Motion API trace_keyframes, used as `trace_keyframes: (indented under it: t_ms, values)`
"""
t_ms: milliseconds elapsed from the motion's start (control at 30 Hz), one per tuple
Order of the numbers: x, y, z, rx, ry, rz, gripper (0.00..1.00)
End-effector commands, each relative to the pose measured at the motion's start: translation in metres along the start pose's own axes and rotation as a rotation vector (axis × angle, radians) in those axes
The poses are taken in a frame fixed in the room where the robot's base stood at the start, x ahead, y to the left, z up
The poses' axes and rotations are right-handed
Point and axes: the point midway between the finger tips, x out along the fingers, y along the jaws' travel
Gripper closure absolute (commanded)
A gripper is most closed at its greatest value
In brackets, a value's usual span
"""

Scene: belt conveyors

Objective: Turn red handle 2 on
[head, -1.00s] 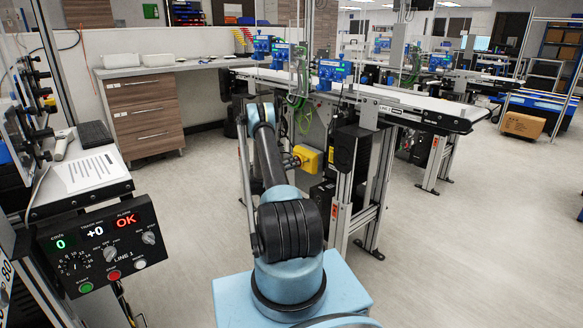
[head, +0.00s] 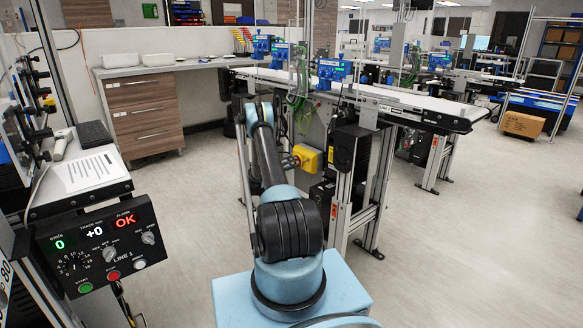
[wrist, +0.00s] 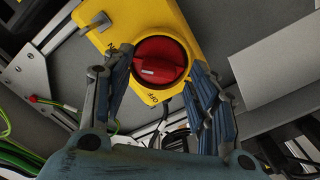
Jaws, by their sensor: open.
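The red handle (wrist: 160,62) is a round red knob with a grip bar and a small pale mark, on a yellow switch box (wrist: 122,14). In the head view the yellow box (head: 308,157) is on the conveyor frame, beyond my arm. The knob and most of my gripper are hidden there. No number for the handle is legible.
The conveyor (head: 400,97) and its metal legs stand right of the box. Green cables (wrist: 20,157) hang at lower left in the wrist view, and a grey panel (wrist: 275,70) is at right. A control console (head: 100,245) is at left.

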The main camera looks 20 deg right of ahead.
Motion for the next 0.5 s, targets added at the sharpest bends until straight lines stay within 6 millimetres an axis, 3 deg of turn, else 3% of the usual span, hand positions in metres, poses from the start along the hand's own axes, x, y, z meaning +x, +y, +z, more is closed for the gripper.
trace_keyframes:
  t_ms: [500]
  values:
    - [-0.091, -0.001, 0.001, -0.001, 0.001, -0.002, 0.47]
